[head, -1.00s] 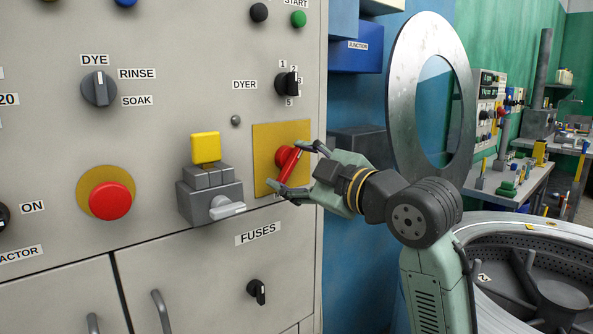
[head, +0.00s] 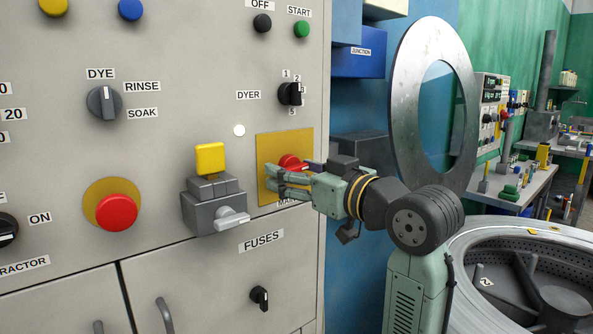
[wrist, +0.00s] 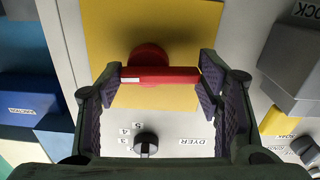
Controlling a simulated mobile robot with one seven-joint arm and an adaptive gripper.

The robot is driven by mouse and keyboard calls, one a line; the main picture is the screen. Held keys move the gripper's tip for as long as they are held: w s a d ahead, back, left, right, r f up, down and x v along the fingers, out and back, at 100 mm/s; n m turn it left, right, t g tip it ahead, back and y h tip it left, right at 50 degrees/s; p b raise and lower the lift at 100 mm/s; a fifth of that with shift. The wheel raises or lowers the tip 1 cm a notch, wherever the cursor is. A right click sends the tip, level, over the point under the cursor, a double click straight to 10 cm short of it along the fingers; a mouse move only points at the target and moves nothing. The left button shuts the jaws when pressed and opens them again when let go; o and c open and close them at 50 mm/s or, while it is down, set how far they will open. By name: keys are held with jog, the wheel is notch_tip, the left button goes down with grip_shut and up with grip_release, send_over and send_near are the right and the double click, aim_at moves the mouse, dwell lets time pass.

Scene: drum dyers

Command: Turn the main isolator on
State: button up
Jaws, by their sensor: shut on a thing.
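The main isolator is a red rotary handle (head: 291,161) on a yellow plate (head: 300,140), at the right edge of the grey panel. My gripper (head: 272,180) is at the handle, and its fingers hide much of it in the head view. In the wrist view the red bar of the handle (wrist: 172,75) spans between my two fingertips (wrist: 162,80), which are closed on its ends. A white mark shows on the bar's left part. The label under the plate is mostly hidden by my gripper.
A small round lamp (head: 239,130) left of the plate shows white. A grey block with a yellow top (head: 210,158) and a lever (head: 232,217) juts out left of my gripper. The dyer selector (head: 290,93) is above, and a metal ring door (head: 400,100) stands to the right.

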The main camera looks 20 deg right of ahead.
jog(key=shift+m, duration=0.5)
jog(key=o, duration=1.2)
jog(key=shift+c, duration=0.2)
jog(key=v, duration=1.2)
jog(key=shift+r, duration=0.1)
